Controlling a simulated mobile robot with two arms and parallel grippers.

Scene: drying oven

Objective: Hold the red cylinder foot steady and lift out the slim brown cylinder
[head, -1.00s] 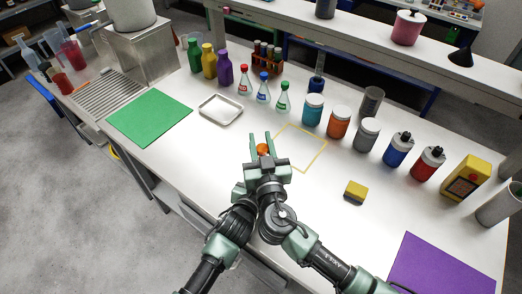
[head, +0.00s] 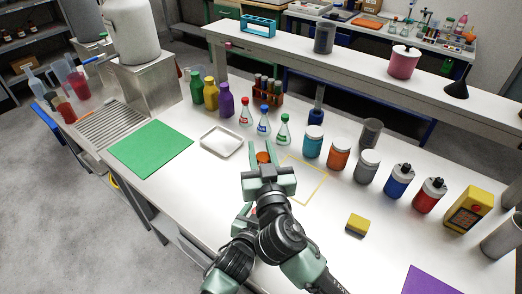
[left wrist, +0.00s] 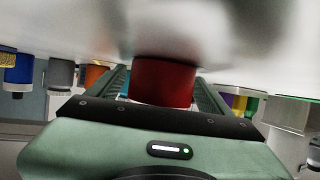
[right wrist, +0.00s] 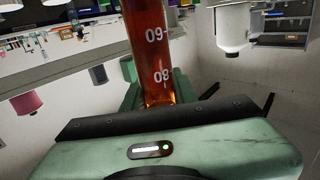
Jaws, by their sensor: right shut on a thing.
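The slim brown cylinder (right wrist: 155,55), see-through with white scale marks, stands between the fingers of my right gripper (right wrist: 155,95), which is shut on it. In the head view my right gripper (head: 263,155) is over the front of the bench, with the cylinder's orange-brown top (head: 263,157) between its fingertips. The red cylinder foot (left wrist: 163,82) is between the fingers of my left gripper (left wrist: 163,92), close to both; whether they press on it is unclear. In the head view the left gripper is mostly hidden under my right arm. Whether the cylinder still sits in the foot is hidden.
A yellow square outline (head: 305,182) lies on the bench beside the right gripper. A metal tray (head: 221,142) and small flasks (head: 263,122) stand behind. Jars (head: 338,153) line the right, with a sponge (head: 358,224) in front. A green mat (head: 150,148) lies left.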

